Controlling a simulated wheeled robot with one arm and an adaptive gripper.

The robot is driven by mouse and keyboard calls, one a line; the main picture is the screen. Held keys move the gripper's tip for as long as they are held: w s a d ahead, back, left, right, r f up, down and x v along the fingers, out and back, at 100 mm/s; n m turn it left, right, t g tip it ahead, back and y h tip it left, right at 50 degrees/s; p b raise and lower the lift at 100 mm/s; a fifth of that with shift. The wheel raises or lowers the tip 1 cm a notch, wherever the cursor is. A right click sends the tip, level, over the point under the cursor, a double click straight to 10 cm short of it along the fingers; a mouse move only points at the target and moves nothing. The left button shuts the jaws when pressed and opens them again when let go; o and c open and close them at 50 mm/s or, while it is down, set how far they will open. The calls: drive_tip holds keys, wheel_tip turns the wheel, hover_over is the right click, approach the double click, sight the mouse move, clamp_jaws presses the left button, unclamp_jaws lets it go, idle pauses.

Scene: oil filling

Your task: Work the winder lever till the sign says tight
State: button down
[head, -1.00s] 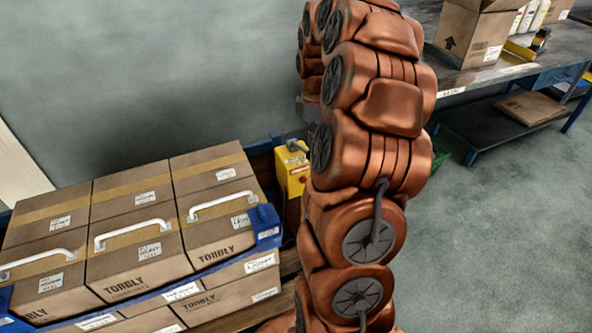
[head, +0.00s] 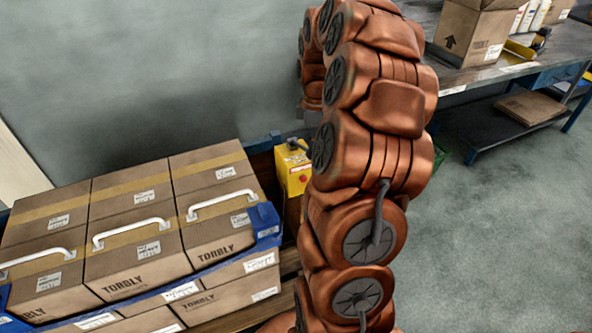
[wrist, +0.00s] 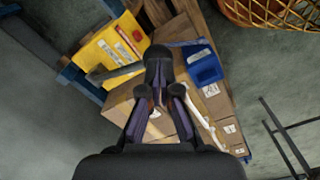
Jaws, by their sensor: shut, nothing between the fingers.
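The yellow winder housing (head: 294,170) stands behind the right end of the box stack, partly hidden by my arm in the head view. A red spot shows on its front. In the wrist view the yellow housing (wrist: 110,50) is at upper left, with white and red markings too small to read. A grey lever bar (wrist: 115,73) runs from it toward my fingertips. My gripper (wrist: 158,60) is shut and empty, its tips at the bar's right end; I cannot tell whether they touch. In the head view my gripper is hidden. No readable "tight" shows.
Cartons (head: 135,250) with white handles are stacked on a wooden pallet at left. A blue corner piece (wrist: 205,68) sits close right of my fingertips. A workbench (head: 480,75) stands behind. The floor at right is clear.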

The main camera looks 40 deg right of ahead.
drive_tip(key=shift+s+f+b, duration=0.75)
drive_tip(key=shift+f+b, duration=0.65)
drive_tip(key=shift+f, duration=2.5)
drive_tip(key=shift+w+r+p, duration=0.3)
drive_tip(key=shift+r+p, duration=0.55)
drive_tip(key=shift+r, duration=1.35)
drive_tip(key=shift+w+r+p, duration=0.35)
drive_tip(key=shift+r+p, duration=0.5)
drive_tip(key=shift+r, duration=1.3)
drive_tip(key=shift+w+r+p, duration=0.3)
drive_tip(key=shift+r+p, duration=0.55)
drive_tip(key=shift+r, duration=1.35)
